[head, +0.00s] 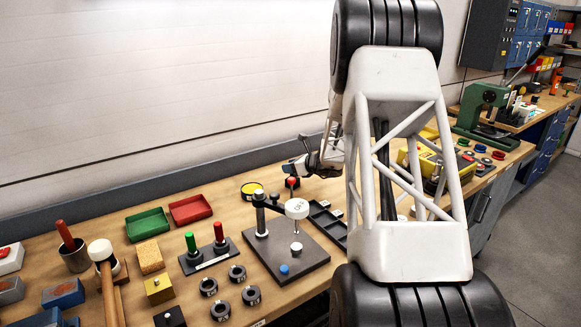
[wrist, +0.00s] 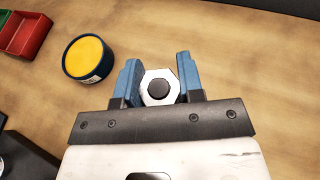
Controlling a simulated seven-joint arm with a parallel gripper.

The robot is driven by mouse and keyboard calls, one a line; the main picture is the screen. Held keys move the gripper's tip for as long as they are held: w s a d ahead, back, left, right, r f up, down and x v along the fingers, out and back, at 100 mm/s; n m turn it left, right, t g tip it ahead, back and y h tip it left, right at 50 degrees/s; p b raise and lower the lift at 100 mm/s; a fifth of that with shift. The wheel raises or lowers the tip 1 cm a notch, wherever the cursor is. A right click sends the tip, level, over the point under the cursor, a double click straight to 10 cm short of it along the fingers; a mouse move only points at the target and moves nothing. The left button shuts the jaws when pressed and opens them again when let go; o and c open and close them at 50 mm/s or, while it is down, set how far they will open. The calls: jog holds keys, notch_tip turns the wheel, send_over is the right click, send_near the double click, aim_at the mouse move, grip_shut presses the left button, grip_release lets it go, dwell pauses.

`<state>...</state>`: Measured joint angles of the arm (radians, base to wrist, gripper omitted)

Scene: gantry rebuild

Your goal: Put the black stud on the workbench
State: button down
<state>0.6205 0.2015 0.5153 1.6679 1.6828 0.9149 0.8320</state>
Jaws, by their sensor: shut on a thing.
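In the wrist view my gripper (wrist: 158,85) has its two blue fingers closed on a pale hexagonal piece with a round black centre, apparently the black stud (wrist: 159,90) seen end-on. The wooden workbench (wrist: 230,60) lies beneath it. I cannot tell whether the stud touches the wood. In the head view my gripper (head: 298,169) is small, over the back part of the workbench (head: 333,187), behind the grey fixture. The stud cannot be made out there.
A yellow-topped round tin (wrist: 88,57) stands left of my gripper, with a red tray (head: 190,209) farther left. The fixture with its post and disc (head: 297,208) stands in front, beside a black divided tray (head: 326,217). Bare wood lies right of my gripper in the wrist view.

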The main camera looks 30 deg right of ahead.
jog(key=c, duration=0.8)
grip_release()
jog(key=shift+o, duration=0.2)
jog(key=shift+r, duration=0.1)
jog(key=v, duration=1.2)
jog(key=shift+a+r, duration=0.15)
